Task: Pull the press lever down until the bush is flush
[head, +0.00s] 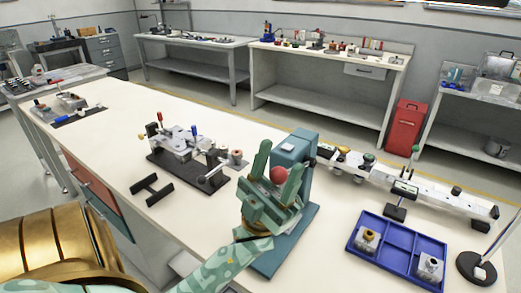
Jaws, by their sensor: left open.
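The press (296,146), a blue-teal column on a flat base, stands near the middle of the bench. A red ball knob (279,174), seemingly the lever's end, shows between the fingers of my left gripper (283,163). The green fingers are open and spread to either side of the knob; I cannot tell whether they touch it. My gripper and wrist hide the lever's rod and the press's working area, so the bush under the press is not visible. My right gripper is not in view.
A blue divided tray (397,246) at right holds a brass-topped part (368,238) and a metal block (430,265). A round-based stand (477,268) is beside it. A long measuring rail (435,194) lies behind. A clamp fixture (190,152) and black H-shaped piece (152,189) are left.

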